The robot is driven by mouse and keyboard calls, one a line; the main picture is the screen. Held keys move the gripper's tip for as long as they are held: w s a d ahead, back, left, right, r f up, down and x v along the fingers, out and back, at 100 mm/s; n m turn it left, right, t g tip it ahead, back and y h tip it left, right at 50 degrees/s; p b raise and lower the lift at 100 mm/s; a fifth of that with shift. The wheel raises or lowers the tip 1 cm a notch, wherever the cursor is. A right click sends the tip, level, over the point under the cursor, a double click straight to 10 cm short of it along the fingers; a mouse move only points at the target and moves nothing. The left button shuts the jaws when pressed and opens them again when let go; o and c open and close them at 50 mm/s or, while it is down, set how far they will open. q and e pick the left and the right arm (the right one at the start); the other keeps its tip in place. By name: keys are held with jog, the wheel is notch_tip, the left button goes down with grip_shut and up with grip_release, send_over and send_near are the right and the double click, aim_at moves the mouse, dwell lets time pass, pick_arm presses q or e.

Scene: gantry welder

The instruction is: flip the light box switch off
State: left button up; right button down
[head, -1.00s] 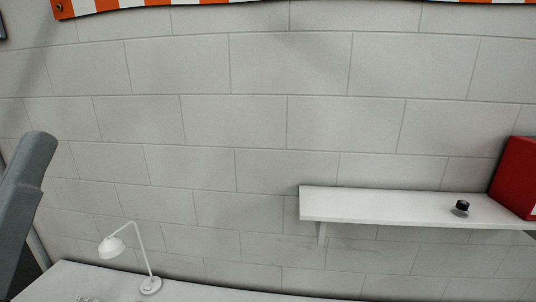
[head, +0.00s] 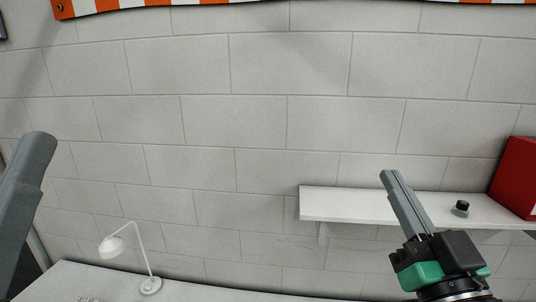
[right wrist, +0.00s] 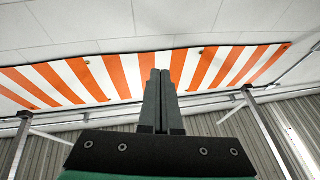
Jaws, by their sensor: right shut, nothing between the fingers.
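No light box or switch can be made out for sure in these views. My right gripper (head: 389,174) is in the lower right of the head view, pointing up, its fingers together and empty. Its fingers overlap the front of the white shelf in the picture; I cannot tell how far they are from it. In the right wrist view the shut fingers (right wrist: 160,74) stand in front of an orange-and-white striped banner (right wrist: 120,75). My left gripper is out of view.
The white wall shelf (head: 340,206) holds a small black knob-like object (head: 461,207) and a red box (head: 516,178), cut off at the right edge. A white desk lamp (head: 112,246) stands on a white table (head: 80,280) at lower left. The block wall between is bare.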

jog(key=s+r+t, duration=0.4)
jog(key=s+r, duration=0.5)
jog(key=s, duration=0.5)
jog(key=shift+d+n+y, duration=0.15)
jog(key=shift+n+y, duration=0.25)
jog(key=shift+f, duration=0.1)
